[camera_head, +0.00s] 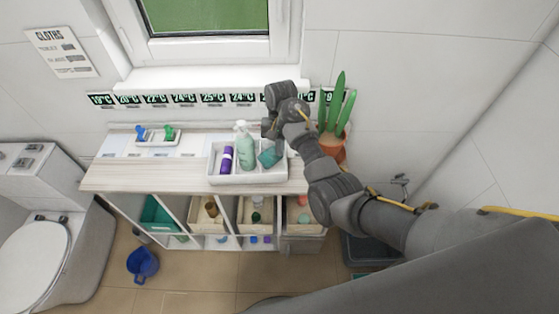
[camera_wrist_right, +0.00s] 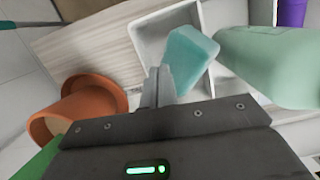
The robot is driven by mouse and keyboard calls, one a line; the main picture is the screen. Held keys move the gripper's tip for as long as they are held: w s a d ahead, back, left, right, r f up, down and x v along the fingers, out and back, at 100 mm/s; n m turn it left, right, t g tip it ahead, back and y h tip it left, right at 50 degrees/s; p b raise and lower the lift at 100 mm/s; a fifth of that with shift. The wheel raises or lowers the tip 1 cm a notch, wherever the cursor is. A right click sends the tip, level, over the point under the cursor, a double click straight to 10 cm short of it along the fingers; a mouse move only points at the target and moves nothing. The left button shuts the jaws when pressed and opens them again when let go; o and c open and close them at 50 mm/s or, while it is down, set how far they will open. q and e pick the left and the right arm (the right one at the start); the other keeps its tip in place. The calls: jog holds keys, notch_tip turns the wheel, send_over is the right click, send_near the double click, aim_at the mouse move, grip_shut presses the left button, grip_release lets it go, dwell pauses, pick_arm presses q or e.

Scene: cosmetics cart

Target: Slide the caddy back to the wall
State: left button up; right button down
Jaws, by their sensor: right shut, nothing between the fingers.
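The caddy (camera_head: 247,178) is a white divided tray on the wooden counter, with its front wall near the counter's front edge and a gap behind it. It holds a purple bottle (camera_head: 227,158), a pale green pump bottle (camera_head: 246,152) and a teal block (camera_head: 268,157). My right gripper (camera_head: 270,135) is shut and empty, pointing down by the caddy's back right part. In the right wrist view its fingertips (camera_wrist_right: 160,74) are beside the teal block (camera_wrist_right: 187,60) at the caddy (camera_wrist_right: 155,28); contact is unclear. My left gripper is out of view.
A potted cactus (camera_head: 334,125) in an orange pot stands right of my right gripper, close to my arm. A small white tray (camera_head: 157,138) with blue and green items lies at the back left. The wall behind has a row of temperature labels (camera_head: 184,98).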

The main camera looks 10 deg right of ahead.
aim_at(280, 174)
jog(key=s+p, duration=0.1)
jog(key=s, duration=0.1)
jog(key=s+a+p, duration=0.1)
jog(key=s, duration=0.3)
jog(key=shift+a+r+p, duration=0.2)
jog(key=shift+a+p, duration=0.2)
jog(key=shift+f, duration=0.95)
